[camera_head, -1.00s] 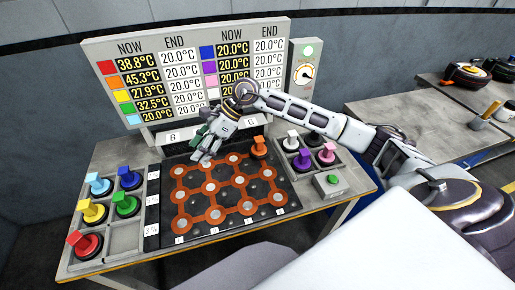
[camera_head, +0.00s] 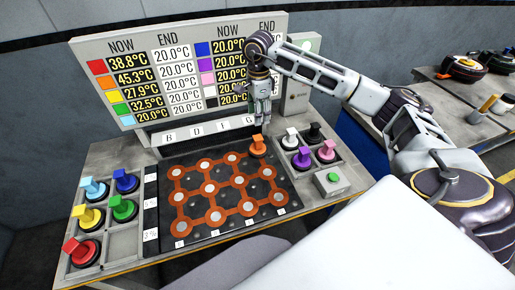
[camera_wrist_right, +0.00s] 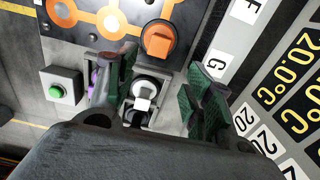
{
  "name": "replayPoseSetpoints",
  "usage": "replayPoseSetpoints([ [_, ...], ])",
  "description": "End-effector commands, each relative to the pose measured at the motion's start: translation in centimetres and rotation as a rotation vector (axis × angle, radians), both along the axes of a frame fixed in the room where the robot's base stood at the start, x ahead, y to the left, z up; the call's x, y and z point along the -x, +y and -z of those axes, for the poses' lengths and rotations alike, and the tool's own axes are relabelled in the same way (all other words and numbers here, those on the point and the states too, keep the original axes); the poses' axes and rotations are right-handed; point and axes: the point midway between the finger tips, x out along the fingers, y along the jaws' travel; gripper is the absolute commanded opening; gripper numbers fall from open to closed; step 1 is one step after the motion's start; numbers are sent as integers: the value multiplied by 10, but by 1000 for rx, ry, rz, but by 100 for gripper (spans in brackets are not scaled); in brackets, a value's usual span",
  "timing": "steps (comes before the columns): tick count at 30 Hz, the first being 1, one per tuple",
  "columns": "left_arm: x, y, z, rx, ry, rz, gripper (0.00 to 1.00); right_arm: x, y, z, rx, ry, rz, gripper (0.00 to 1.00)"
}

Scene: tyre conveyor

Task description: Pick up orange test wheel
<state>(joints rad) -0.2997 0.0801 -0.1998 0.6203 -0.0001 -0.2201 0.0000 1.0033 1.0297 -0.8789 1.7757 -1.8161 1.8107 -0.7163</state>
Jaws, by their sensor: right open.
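The orange test wheel (camera_head: 258,147), with its square orange handle on top, stands at the back right corner of the black board with orange tracks (camera_head: 277,196). My right gripper (camera_head: 263,122) points down just above and behind this wheel, open and empty. In the right wrist view the orange wheel (camera_wrist_right: 159,39) lies beyond the fingertips of the open gripper (camera_wrist_right: 157,95). A white wheel (camera_wrist_right: 144,98) shows between the fingers there, lower down in its tray. My left gripper is not in view.
A side tray (camera_head: 337,169) holds white, black, purple and pink wheels close to the right of the orange one. A green button box (camera_head: 330,184) stands in front. The temperature panel (camera_head: 140,58) rises behind. A left tray (camera_head: 120,240) holds several coloured wheels.

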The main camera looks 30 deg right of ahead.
Motion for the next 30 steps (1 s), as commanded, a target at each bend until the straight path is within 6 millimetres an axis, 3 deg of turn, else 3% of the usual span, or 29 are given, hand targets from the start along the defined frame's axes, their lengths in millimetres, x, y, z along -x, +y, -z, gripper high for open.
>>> replayPoseSetpoints([
  [11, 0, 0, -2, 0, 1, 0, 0, 0, 1, 12, -2, 1, 0, 52],
  [30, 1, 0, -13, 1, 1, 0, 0, 0, 1, 84, -3, 1, -1, 52],
])
